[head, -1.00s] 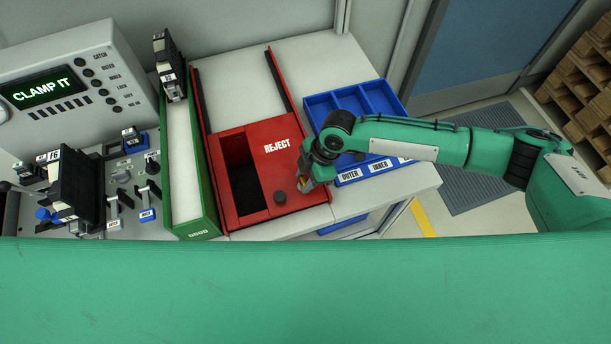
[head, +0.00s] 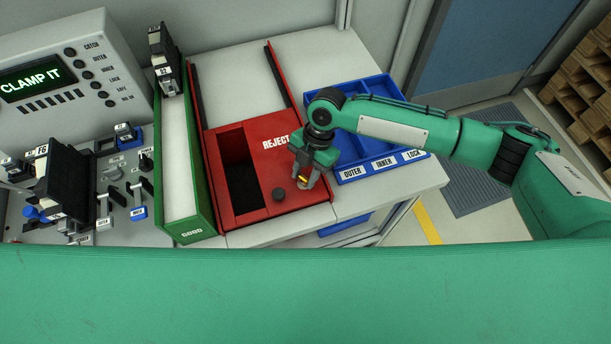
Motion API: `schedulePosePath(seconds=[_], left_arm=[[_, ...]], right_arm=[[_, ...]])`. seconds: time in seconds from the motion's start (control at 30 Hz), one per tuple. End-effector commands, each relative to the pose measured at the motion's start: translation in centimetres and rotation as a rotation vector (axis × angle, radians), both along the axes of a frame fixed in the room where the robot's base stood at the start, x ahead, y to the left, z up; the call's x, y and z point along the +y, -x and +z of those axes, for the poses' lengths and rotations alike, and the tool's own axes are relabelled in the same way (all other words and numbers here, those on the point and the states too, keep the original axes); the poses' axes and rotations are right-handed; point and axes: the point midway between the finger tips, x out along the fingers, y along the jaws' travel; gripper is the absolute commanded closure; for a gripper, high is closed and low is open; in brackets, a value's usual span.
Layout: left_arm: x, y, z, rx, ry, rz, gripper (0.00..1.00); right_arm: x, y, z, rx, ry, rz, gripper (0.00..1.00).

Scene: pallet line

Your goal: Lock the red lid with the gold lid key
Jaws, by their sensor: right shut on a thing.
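The red lid (head: 285,157), marked REJECT, covers the right part of the red box (head: 228,220). My right gripper (head: 304,183) is over the lid's front right corner, pointing down. It is shut on a small gold thing, which I take for the gold lid key (head: 302,181); only a bit shows between the fingers. The fingers hide the spot below, so I cannot tell whether the key touches or sits in the lid. My left gripper is not in view.
A blue tray (head: 350,177) with compartments labelled OUTER, INNER and LOCK stands right of the red box. A green-edged GOOD lane (head: 203,200) is on the left. A console (head: 60,70) reads CLAMP IT, with levers and a black fixture (head: 65,185) below.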

Motion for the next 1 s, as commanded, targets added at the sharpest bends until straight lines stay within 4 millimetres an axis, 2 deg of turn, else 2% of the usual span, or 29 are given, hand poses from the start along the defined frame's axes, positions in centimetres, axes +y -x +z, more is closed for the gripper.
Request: schedulePosePath(seconds=[0.03, 0.5, 1.0], left_arm=[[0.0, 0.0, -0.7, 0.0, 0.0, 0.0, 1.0], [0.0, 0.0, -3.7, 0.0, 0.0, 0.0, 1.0], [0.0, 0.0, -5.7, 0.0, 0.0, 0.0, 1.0]], right_arm=[[0.1, -0.1, -0.2, -0.001, -0.001, 0.044, 0.9], [0.4, -0.2, -0.1, -0.002, -0.002, 0.492, 0.9], [0.6, -0.2, 0.0, -0.004, 0.0, 0.887, 0.9]])
